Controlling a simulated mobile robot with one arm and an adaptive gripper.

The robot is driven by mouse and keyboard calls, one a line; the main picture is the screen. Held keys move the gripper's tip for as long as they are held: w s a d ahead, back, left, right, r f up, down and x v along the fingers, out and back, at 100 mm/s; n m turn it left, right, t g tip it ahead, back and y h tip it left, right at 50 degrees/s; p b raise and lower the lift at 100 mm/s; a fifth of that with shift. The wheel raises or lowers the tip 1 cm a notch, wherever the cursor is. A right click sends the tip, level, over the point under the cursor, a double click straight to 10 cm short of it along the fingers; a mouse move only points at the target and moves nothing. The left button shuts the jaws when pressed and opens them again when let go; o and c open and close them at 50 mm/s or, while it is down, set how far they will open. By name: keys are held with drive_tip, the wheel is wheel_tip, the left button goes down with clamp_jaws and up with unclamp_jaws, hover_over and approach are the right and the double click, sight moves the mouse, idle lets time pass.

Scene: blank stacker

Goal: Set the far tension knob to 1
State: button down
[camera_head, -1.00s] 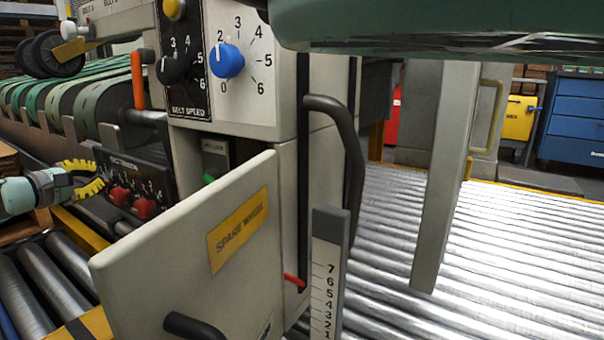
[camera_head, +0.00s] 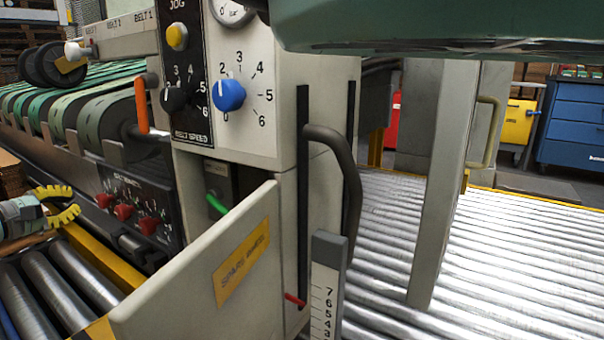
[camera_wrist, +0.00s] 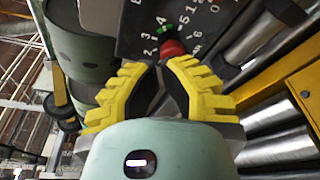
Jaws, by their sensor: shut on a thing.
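The dark tension panel (camera_head: 140,190) stands at left in the head view, with red knobs in a row. The far red knob (camera_head: 105,200) is at its left end; the middle knob (camera_head: 124,212) and near knob (camera_head: 148,225) follow to the right. A red knob (camera_wrist: 173,47) shows just past the tips, amid scale numbers. What lies between the fingers is dark and unclear.
The open "spare wheel" door (camera_head: 200,285) stands right of the panel. An orange lever (camera_head: 141,104) and green belts (camera_head: 85,90) are above and behind it. Metal rollers (camera_head: 60,270) and a yellow rail (camera_head: 100,258) lie below my gripper.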

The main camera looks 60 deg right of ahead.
sight(119, 202)
drive_tip(key=c, duration=1.6)
unclamp_jaws()
clamp_jaws()
drive_tip(key=shift+s+d+f+m+t+h+b, duration=0.2)
drive_tip(key=shift+d+f+m+b, duration=0.45)
drive_tip(key=shift+d+m, duration=0.35)
drive_tip(key=shift+s+d+f+m+t+h+b, duration=0.1)
drive_tip(key=shift+d+f+m+t+h+b, duration=0.1)
drive_tip(key=shift+d+f+m+b, duration=0.75)
drive_tip(key=shift+s+d+f+m+t+h+b, duration=0.1)
drive_tip(key=shift+d+f+m+h+b, duration=0.2)
drive_tip(key=shift+d+m, duration=0.75)
drive_tip(key=shift+d, duration=0.15)
drive_tip(key=shift+w+f+b, duration=0.1)
drive_tip(key=shift+w+b, duration=0.05)
drive_tip(key=shift+b, duration=0.35)
drive_tip(key=shift+r+p, duration=0.2)
drive_tip(key=shift+p, duration=0.45)
drive_tip(key=shift+r, duration=0.4)
